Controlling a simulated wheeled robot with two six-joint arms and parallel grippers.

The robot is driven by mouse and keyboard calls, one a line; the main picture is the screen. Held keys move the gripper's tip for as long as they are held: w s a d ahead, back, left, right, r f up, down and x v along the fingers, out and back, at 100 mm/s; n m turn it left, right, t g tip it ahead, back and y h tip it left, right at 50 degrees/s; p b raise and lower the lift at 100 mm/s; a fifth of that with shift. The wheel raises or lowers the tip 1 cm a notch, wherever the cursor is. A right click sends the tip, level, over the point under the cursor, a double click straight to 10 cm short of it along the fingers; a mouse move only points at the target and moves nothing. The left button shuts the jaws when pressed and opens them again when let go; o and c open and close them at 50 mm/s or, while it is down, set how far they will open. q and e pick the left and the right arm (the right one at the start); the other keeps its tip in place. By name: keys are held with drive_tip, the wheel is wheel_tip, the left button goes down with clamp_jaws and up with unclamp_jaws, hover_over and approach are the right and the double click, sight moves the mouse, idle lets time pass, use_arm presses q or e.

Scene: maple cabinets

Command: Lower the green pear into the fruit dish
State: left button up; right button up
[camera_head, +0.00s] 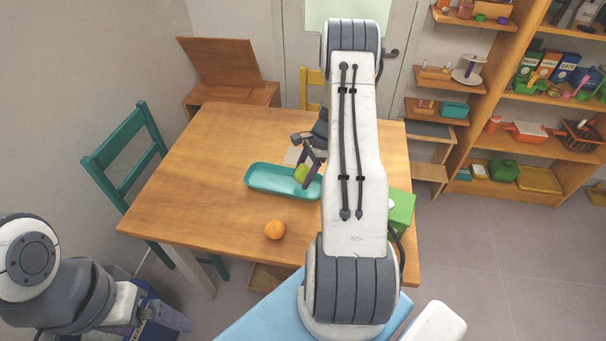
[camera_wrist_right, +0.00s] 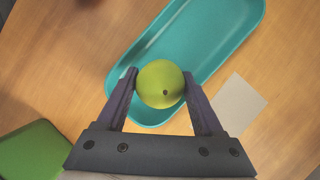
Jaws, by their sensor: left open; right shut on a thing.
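The green pear (camera_wrist_right: 160,84) is held between the two fingers of my right gripper (camera_wrist_right: 163,92). In the head view the pear (camera_head: 301,173) shows over the right part of the fruit dish, partly covered by a finger of my right gripper (camera_head: 308,172). The fruit dish is a long teal tray (camera_head: 262,190) on the wooden table; it also shows in the wrist view (camera_wrist_right: 218,25). The pear overlaps the dish's near end there; its exact height above the dish is hard to tell. My left gripper (camera_head: 172,318) is open, low at the left, away from the table.
An orange (camera_head: 275,230) sits on the table in front of the dish. A green box (camera_head: 401,212) stands at the right table edge, and a pale card (camera_wrist_right: 237,104) lies beside the dish. A teal chair (camera_head: 125,160) stands at left. The table's left part is clear.

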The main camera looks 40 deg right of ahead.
drive_tip(key=shift+f+b, duration=0.7)
drive_tip(key=shift+f, duration=0.4)
idle(0.4)
drive_tip(key=o, duration=1.5)
drive_tip(key=b+v, duration=0.1)
drive_tip(key=v, duration=0.9)
drive_tip(key=shift+s+d+r, duration=0.1)
drive_tip(key=shift+s+r, duration=0.05)
drive_tip(key=shift+r, duration=0.05)
drive_tip(key=p+x, duration=0.1)
drive_tip(key=x, duration=0.9)
drive_tip(key=shift+r, duration=0.15)
